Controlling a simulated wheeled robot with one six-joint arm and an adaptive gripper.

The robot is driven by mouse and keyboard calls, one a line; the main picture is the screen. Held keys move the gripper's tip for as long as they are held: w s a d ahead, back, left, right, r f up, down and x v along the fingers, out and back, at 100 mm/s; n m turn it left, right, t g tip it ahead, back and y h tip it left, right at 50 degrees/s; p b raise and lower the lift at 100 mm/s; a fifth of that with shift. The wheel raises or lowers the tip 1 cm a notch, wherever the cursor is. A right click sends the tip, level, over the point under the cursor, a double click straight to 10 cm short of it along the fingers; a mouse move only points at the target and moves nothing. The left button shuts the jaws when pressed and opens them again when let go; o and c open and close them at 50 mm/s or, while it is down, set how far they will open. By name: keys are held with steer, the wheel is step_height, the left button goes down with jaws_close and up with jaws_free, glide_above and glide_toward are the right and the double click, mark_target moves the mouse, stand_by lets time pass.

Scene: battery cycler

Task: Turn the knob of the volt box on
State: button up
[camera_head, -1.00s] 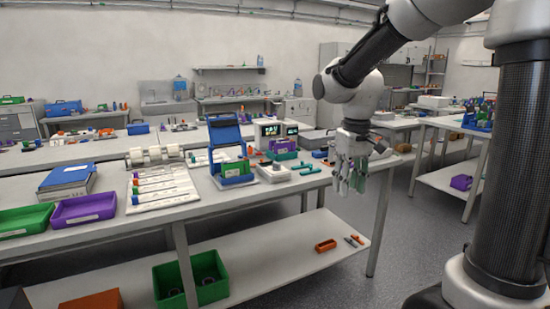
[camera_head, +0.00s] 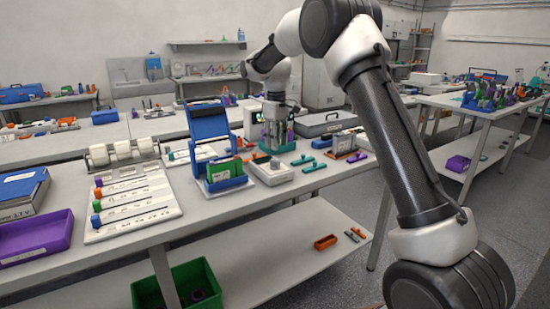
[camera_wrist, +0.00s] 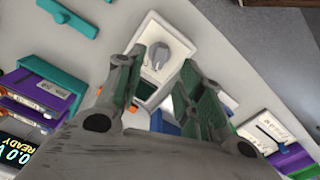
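A white box with a grey round knob (camera_wrist: 171,47) and a small dark window lies ahead of my fingers in the wrist view; I take it as the volt box (camera_wrist: 152,22). In the head view a small white box (camera_head: 270,177) sits on the bench just in front of my gripper (camera_head: 277,147), probably the same one. In the wrist view my gripper (camera_wrist: 160,72) is open, its two fingers spread on either side of the box's lower part. The knob shows beyond the fingertips, and I see no contact with it. Part of the box is hidden by the fingers.
Teal bars (camera_wrist: 62,15) lie beside the box. A unit with a lit READY display (camera_wrist: 18,150) and purple-teal modules (camera_wrist: 40,90) are at the wrist view's left. A blue stand (camera_head: 210,130) stands left of my gripper in the head view. A grey case (camera_head: 325,124) lies behind.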

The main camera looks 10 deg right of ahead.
mark_target(276, 161)
step_height(276, 161, down, 7)
steer(key=shift+f, duration=0.1)
stand_by(0.3)
jaws_close()
